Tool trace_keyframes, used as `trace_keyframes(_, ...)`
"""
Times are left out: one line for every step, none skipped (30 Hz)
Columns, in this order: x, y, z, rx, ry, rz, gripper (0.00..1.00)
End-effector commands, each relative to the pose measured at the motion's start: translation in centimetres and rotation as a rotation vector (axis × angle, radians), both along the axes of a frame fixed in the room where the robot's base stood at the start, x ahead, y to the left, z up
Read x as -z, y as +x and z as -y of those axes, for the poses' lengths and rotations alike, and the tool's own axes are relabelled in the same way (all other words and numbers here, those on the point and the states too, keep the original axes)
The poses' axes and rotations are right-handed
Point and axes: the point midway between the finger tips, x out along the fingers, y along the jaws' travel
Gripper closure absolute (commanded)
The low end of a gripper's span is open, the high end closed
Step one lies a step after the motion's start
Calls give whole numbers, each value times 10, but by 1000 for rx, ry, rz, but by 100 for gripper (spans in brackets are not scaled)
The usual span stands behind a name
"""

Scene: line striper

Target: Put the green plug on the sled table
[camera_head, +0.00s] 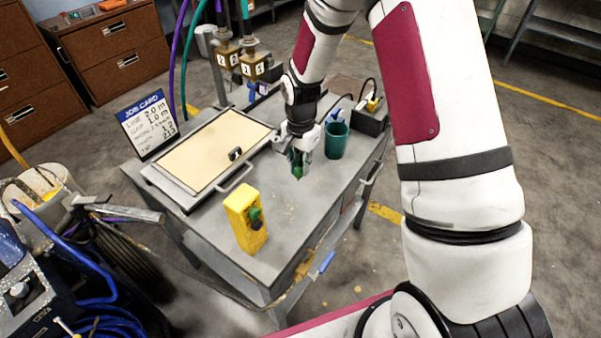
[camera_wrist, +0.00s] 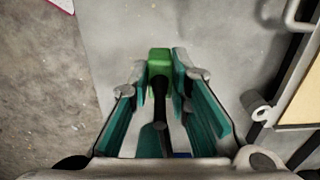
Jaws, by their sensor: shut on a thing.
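The green plug (camera_wrist: 159,60), with a dark stem, sits between my fingertips in the wrist view. My gripper (camera_head: 301,163) is shut on it; some green shows between the fingers in the head view. The gripper points down over the grey metal table (camera_head: 300,215), right of a framed cream panel (camera_head: 215,150) with a handle. The plug appears to be above the table top; its exact height cannot be told. I cannot tell for sure whether the grey table or the framed panel is the sled table.
A dark green cup (camera_head: 336,141) stands close right of my gripper. A yellow box (camera_head: 243,222) with a green knob stands at the front. A job card (camera_head: 147,122) stands at the left and hoses with brass fittings (camera_head: 240,64) hang behind. The table's front middle is clear.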

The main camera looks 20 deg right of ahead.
Motion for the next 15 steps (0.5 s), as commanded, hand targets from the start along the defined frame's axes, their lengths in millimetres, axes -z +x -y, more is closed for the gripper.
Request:
trace_keyframes(7, 0, -1, -1, 0, -4, 100)
trace_keyframes(12, -1, -1, -2, 1, -4, 100)
trace_keyframes(18, -1, -1, -2, 0, -5, 100)
trace_keyframes(22, -1, -1, -2, 1, -4, 100)
trace_keyframes(26, -1, -1, -1, 1, -2, 100)
trace_keyframes(30, -1, -1, -2, 0, -3, 100)
trace_keyframes(32, -1, -1, -2, 0, -3, 100)
trace_keyframes(34, 0, -1, -3, 0, -1, 100)
trace_keyframes(35, 0, -1, -3, 0, 0, 100)
trace_keyframes(35, 0, -1, -3, 0, 0, 100)
trace_keyframes(35, 0, -1, -3, 1, 1, 100)
trace_keyframes(35, 1, -1, -3, 1, 1, 100)
trace_keyframes(35, 1, -1, -3, 1, 1, 100)
trace_keyframes(35, 1, -1, -3, 1, 1, 100)
trace_keyframes(35, 1, -1, -3, 1, 1, 100)
